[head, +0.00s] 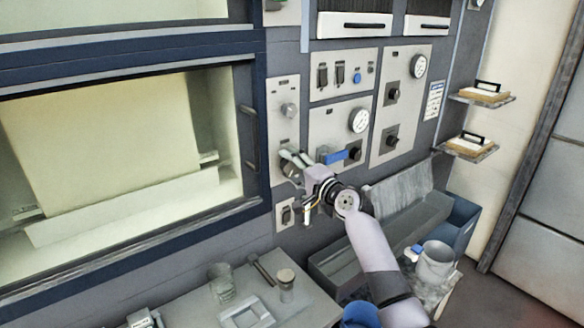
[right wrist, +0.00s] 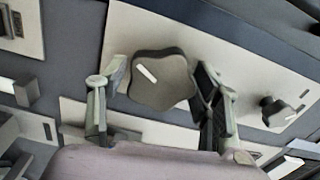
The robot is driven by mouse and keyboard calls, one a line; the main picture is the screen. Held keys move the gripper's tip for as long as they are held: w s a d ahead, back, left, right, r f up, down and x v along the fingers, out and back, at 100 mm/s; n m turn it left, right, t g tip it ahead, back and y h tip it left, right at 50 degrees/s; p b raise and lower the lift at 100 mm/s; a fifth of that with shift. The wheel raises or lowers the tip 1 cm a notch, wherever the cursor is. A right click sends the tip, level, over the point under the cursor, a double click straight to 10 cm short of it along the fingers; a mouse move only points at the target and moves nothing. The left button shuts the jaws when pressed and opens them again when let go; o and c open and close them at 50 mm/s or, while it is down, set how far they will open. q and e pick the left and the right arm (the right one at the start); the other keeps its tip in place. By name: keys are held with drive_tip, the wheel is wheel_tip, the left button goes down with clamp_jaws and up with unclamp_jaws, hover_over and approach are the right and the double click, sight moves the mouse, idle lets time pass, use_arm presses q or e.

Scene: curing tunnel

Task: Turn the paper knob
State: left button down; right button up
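A dark grey lobed knob (right wrist: 160,78) with a white mark sits on a pale plate in the right wrist view. My right gripper (right wrist: 160,108) is open, with one finger on each side of this knob. The right finger is close to the knob's edge; I cannot tell if it touches. The left finger is apart from it. In the head view my right gripper (head: 296,170) is at the lower part of the narrow control plate (head: 283,136) and hides the knob there. No readable label shows which knob is the paper knob. My left gripper is not in view.
A round knob (head: 289,110) is higher on the same plate, and a switch (head: 286,214) is below. A blue handle (head: 337,156) and a gauge (head: 359,120) are close on the right. The oven window (head: 120,150) is left. A bench (head: 190,303) with a beaker (head: 222,283) stands below.

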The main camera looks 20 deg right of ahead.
drive_tip(key=shift+o, duration=1.1)
drive_tip(key=shift+s, duration=0.15)
drive_tip(key=v, duration=1.1)
drive_tip(key=shift+s+d, duration=0.15)
drive_tip(key=shift+s, duration=0.25)
